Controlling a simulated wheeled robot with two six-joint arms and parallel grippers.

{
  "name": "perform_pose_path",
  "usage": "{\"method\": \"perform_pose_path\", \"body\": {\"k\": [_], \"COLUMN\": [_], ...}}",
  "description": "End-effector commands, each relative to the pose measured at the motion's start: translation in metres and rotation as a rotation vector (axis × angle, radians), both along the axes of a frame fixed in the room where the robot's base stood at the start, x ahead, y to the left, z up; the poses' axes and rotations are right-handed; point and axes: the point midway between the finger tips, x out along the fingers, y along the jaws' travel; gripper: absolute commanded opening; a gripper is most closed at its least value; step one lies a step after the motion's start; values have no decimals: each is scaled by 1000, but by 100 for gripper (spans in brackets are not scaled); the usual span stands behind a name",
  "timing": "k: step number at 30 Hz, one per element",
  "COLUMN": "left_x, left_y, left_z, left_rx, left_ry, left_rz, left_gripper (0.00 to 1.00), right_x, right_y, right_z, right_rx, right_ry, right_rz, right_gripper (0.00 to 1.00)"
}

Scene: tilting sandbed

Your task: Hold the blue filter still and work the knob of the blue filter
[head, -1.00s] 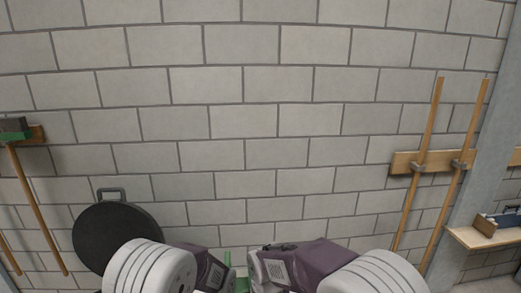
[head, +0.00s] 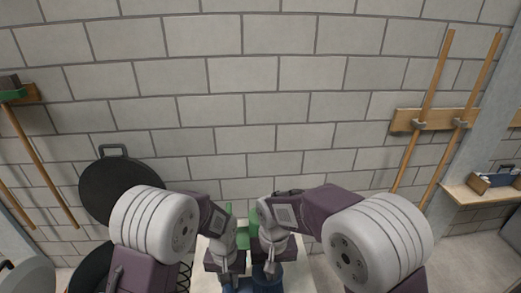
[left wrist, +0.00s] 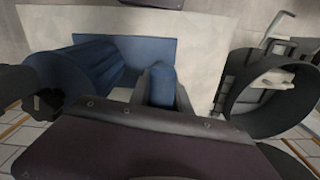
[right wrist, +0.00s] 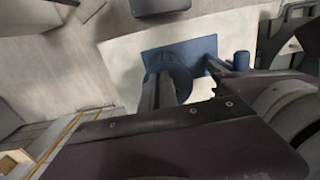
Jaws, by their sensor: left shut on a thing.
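The blue filter shows best in the left wrist view, with a thick ribbed blue body (left wrist: 92,65) beside a flat blue plate. A small rounded blue post (left wrist: 160,85) stands between my left gripper's (left wrist: 161,100) fingers, which are shut on it. In the head view the blue filter (head: 268,281) is low in the middle, partly covered by my arms. My right gripper (head: 270,268) points down over it there. In the right wrist view its fingers (right wrist: 158,92) overlap the round blue part (right wrist: 172,60); whether they grip it, and which part is the knob, I cannot tell.
A pale panel (right wrist: 118,60) lies around the blue plate. A dark ring (left wrist: 262,88) stands to the right in the left wrist view. In the head view, a black round pan-like thing (head: 120,190) is at the left wall and wooden poles (head: 425,110) are at the right.

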Motion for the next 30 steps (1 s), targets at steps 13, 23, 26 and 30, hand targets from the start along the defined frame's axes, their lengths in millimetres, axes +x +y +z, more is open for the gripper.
{"method": "perform_pose_path", "body": {"k": [13,23,26,30], "left_x": [-2,-1,-1,-1], "left_y": [0,0,0,0], "left_z": [0,0,0,0], "left_rx": [2,1,1,1], "left_ry": [5,4,3,2], "left_rz": [-5,-3,-3,-2], "left_gripper": [0,0,0,0], "right_x": [3,-5,-5,-5], "right_y": [-2,-6,-5,-5], "right_z": [1,1,7,28], "right_rx": [2,1,3,3], "right_ry": [-6,-4,-6,-7], "right_rz": [1,0,0,0], "right_gripper": [0,0,0,0]}}
